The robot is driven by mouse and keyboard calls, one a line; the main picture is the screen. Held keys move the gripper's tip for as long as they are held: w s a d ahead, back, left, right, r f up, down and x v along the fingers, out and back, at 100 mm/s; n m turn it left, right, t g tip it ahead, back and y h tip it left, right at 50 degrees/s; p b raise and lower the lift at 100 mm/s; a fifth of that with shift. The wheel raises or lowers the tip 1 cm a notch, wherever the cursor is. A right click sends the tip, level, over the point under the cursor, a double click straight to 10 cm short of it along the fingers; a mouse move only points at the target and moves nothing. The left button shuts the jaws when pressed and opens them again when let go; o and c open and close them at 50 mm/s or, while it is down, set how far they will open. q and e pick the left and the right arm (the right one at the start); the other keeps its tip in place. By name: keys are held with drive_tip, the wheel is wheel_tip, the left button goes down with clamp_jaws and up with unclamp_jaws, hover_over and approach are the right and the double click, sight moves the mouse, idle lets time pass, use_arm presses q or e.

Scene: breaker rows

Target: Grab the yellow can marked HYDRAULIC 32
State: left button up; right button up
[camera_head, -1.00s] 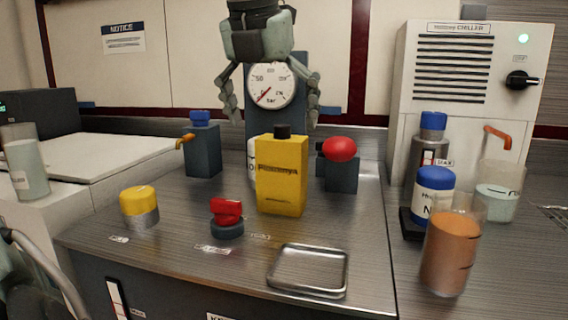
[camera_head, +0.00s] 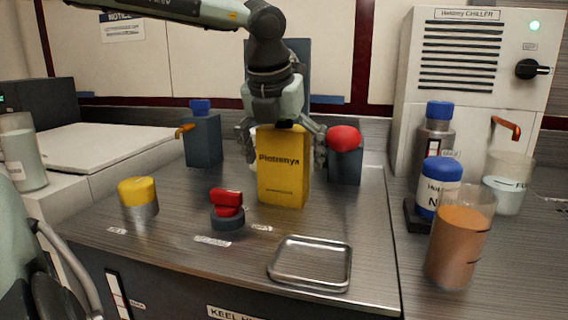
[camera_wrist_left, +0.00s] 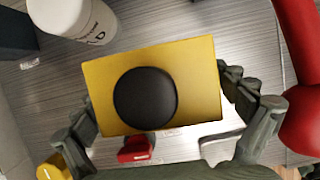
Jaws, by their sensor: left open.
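The yellow can (camera_head: 284,178) stands upright on the metal bench, a rectangular can with a black cap. Its printed label is too garbled to read as HYDRAULIC 32. In the left wrist view the yellow can (camera_wrist_left: 200,85) shows from above with its round black cap. My left gripper (camera_head: 284,145) is open above the can, its fingers reaching down on either side of the can's top. In the left wrist view its fingers (camera_wrist_left: 163,108) sit left and right of the can, with small gaps showing. My right gripper is not in view.
A red-topped blue fitting (camera_head: 344,160) stands close right of the can. Bottles and cups stand right.

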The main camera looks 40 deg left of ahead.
use_arm(q)
drive_tip(key=shift+w+a+f, duration=0.1)
drive_tip(key=shift+w+f, duration=0.1)
drive_tip(key=shift+f, duration=0.3)
drive_tip(key=shift+s, duration=0.1)
drive_tip(key=c, duration=1.7)
drive_tip(key=shift+r, duration=0.1)
drive_tip(key=shift+c, duration=0.8)
drive_tip(key=shift+r, duration=0.15)
